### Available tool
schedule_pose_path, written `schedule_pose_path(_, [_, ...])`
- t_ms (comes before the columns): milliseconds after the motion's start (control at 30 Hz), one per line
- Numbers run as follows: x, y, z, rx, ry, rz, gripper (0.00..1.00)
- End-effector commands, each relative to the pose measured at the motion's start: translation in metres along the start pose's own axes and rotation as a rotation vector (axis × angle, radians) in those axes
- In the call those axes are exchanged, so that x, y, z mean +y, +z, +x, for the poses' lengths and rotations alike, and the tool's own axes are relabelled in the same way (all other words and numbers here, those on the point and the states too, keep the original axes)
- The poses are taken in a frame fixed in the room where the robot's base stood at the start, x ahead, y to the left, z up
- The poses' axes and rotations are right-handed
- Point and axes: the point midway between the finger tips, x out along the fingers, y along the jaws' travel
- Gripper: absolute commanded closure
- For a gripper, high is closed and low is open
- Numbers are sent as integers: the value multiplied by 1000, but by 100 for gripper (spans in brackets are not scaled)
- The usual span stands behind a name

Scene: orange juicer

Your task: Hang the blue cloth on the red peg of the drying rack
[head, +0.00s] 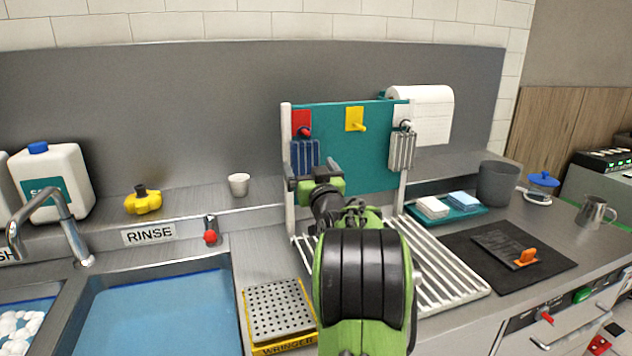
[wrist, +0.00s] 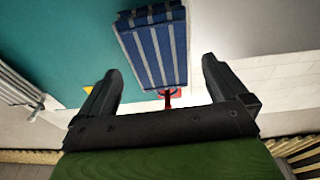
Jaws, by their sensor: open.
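The blue striped cloth (head: 305,155) hangs just below the red peg (head: 304,130) at the left of the teal rack board (head: 350,165). In the wrist view the cloth (wrist: 152,48) lies against the board, with the red peg (wrist: 168,95) at its edge. The cloth appears to hang from this peg, though the contact is hard to see. My gripper (head: 314,175) is in front of the cloth's lower part. In the wrist view my gripper (wrist: 161,70) has its fingers wide apart, with nothing held between them.
A yellow peg (head: 356,124) is bare. A grey striped cloth (head: 402,150) hangs at the board's right. The wringer (head: 278,308) and rinse basin (head: 155,310) are left of my arm. A teal tray (head: 465,216) with folded cloths stands right of the rack.

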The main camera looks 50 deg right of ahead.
Motion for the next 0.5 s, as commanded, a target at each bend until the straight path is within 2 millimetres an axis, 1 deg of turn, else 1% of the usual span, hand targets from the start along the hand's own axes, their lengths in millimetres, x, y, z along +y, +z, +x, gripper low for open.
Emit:
schedule_pose_path(167, [2, 1, -46, 2, 6, 2, 0])
schedule_pose_path(300, [2, 3, -87, 2, 7, 1, 0])
schedule_pose_path(400, [2, 2, -113, 2, 7, 2, 0])
schedule_pose_path(500, [2, 2, -133, -2, 6, 3, 0])
